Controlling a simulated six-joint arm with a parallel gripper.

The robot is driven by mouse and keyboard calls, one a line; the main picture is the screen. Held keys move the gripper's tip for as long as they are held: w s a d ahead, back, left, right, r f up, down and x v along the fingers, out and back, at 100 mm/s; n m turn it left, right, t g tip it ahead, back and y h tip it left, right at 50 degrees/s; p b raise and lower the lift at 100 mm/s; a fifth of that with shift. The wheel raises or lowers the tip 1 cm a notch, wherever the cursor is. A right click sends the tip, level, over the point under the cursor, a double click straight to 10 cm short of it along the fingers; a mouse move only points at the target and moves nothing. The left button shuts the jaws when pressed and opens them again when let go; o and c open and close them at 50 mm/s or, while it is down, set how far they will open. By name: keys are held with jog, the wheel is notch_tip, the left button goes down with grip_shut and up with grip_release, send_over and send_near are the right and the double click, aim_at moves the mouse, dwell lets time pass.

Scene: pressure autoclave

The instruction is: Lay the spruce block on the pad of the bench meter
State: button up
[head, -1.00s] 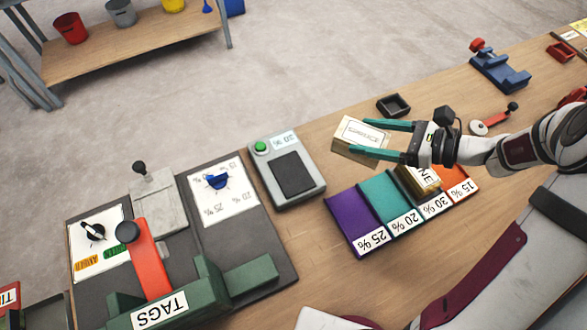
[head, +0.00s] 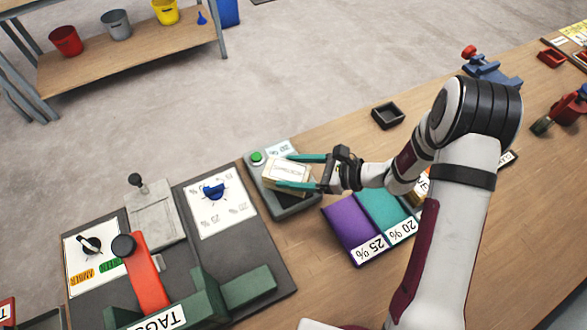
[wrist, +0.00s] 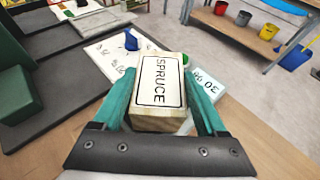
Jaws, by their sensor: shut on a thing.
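The spruce block (head: 286,175) is pale wood with a white label. In the wrist view the block (wrist: 157,90) shows the word SPRUCE, label up, between the teal fingers. My gripper (head: 291,172) is shut on it. The block and fingers cover most of the meter's dark pad. Whether the block touches the pad or hangs above it, I cannot tell.
Purple (head: 354,224) and teal (head: 385,209) bays, marked 25 % and 20 %, lie right of the meter. A dark board with a dial card (head: 216,200) and green tag press (head: 205,290) lies left. A small black tray (head: 388,116) stands behind.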

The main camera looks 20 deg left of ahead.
jog(key=o, duration=1.4)
jog(key=shift+f, duration=0.15)
jog(key=shift+o, duration=0.2)
jog(key=shift+d+r, duration=0.15)
jog(key=shift+r, duration=0.05)
jog(key=v, duration=1.2)
jog(key=s+r+n+g+h, duration=0.35)
jog(key=s+r+n, duration=0.25)
jog(key=s+r, duration=0.3)
jog(key=s+d+n+t+h, duration=0.3)
jog(key=s+d+n+h, duration=0.3)
jog(key=s, duration=0.6)
jog(key=shift+s+d+r+h, duration=0.2)
jog(key=shift+d+r+h, duration=0.1)
jog(key=shift+d+h, duration=0.6)
jog(key=shift+a, duration=0.15)
